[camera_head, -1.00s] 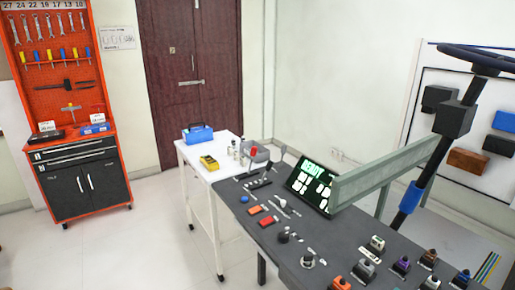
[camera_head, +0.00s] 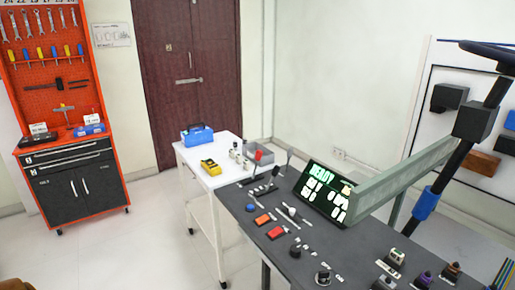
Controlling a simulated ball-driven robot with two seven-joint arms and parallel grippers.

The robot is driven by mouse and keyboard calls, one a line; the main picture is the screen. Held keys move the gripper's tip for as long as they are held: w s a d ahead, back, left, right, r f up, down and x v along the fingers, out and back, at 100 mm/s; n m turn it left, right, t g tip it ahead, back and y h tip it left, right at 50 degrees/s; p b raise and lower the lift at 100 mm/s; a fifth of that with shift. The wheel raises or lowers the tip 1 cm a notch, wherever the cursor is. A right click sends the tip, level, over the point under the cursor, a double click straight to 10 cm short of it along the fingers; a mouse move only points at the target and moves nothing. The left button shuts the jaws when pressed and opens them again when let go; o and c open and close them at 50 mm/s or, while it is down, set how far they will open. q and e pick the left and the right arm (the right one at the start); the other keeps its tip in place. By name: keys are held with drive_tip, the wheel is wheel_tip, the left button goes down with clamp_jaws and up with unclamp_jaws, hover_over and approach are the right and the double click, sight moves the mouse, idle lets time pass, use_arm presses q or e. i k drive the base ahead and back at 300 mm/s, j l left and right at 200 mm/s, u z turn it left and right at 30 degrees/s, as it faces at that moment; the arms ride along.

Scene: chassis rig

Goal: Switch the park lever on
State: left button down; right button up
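The dark grey control console (camera_head: 235,207) runs from the middle of the view to the lower right. At its far end a lever with a red knob (camera_head: 257,156) stands upright, and a lever with a dark grip (camera_head: 289,153) stands to its right. I cannot read a label that tells which control is the park lever, or which position is on. Neither of my grippers is in view.
A lit green-and-black display (camera_head: 323,192) stands on the console beside a long grey-green beam (camera_head: 400,180). A steering wheel column (camera_head: 448,163) rises at the right. A white cart (camera_head: 204,206) adjoins the console's far end. Floor to the left is open.

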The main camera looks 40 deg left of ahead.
sight(259, 156)
drive_tip(key=i+j+z, duration=0.1)
drive_tip(key=i+j, duration=0.15)
drive_tip(key=j, duration=0.55)
drive_tip(key=i+j+z, duration=0.15)
drive_tip(key=j, duration=0.7)
drive_tip(key=i+j+z, duration=0.1)
drive_tip(key=j, duration=0.75)
drive_tip(key=i+j+z, duration=0.15)
drive_tip(key=j, duration=0.7)
drive_tip(key=i+j+z, duration=0.1)
drive_tip(key=j, duration=0.8)
